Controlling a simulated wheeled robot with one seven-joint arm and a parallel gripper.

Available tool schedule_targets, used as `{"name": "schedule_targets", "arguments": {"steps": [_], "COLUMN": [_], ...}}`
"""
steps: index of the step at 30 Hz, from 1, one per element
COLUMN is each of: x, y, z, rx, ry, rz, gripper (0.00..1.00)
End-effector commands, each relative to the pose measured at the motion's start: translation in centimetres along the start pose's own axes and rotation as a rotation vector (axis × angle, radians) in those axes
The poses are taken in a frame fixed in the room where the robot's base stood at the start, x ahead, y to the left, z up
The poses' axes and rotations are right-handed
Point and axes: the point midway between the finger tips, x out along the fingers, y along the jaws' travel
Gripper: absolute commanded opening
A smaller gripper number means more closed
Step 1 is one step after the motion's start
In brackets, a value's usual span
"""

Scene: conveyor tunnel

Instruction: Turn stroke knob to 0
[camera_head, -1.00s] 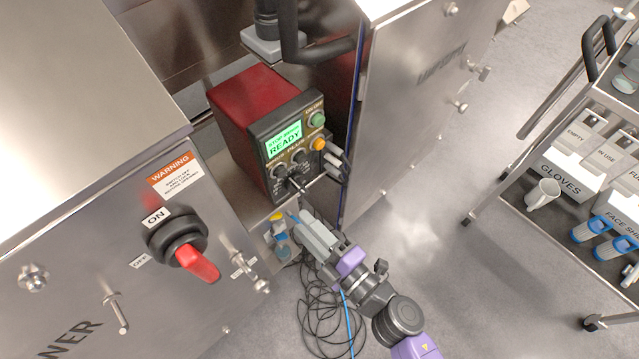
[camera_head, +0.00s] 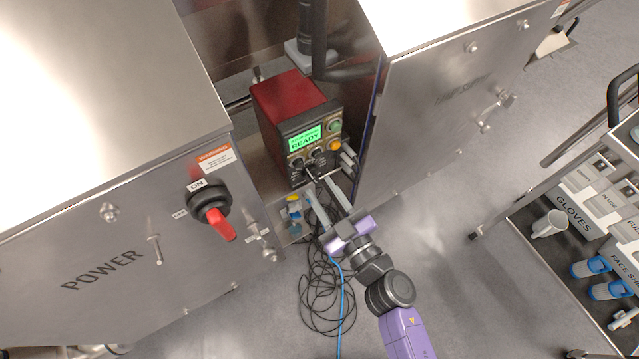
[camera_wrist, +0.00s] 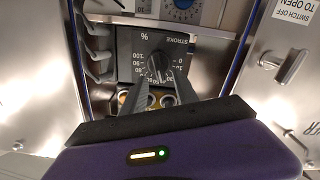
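The stroke knob (camera_wrist: 157,66) is a dark round knob with a pale pointer line, on a black panel marked STROKE and %. Its numbered scale includes 0 and 100. The exact pointer reading is too small to tell. In the head view, the red-and-black control box (camera_head: 290,107) has a green display reading READY, with small dark knobs low on its front. I cannot tell there which knob is stroke. My gripper (camera_head: 319,187) is open, its two fingers apart and pointing at the box's lower front. In the wrist view, the fingertips (camera_wrist: 161,84) lie just below the knob, seemingly without holding it.
Steel cabinets flank the box: the left one carries a red switch (camera_head: 217,222) marked ON, the right one (camera_head: 450,100) stands close. A cart (camera_head: 520,205) is at right.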

Motion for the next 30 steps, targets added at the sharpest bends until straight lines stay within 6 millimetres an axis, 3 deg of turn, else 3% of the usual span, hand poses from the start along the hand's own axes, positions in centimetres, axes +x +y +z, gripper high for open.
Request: {"name": "schedule_targets", "arguments": {"steps": [6, 14, 15, 20, 30], "x": [1.8, 2.0, 2.0, 1.9, 1.9], "y": [0.0, 0.0, 0.0, 0.0, 0.0], "z": [0.1, 0.0, 0.0, 0.0, 0.0], "rx": [0.0, -0.001, -0.001, -0.001, -0.012], "ry": [-0.001, -0.001, -0.001, -0.001, -0.001], "rz": [0.001, 0.001, 0.001, 0.001, 0.0], "gripper": [0.35, 0.35, 0.34, 0.02, 0.0]}}
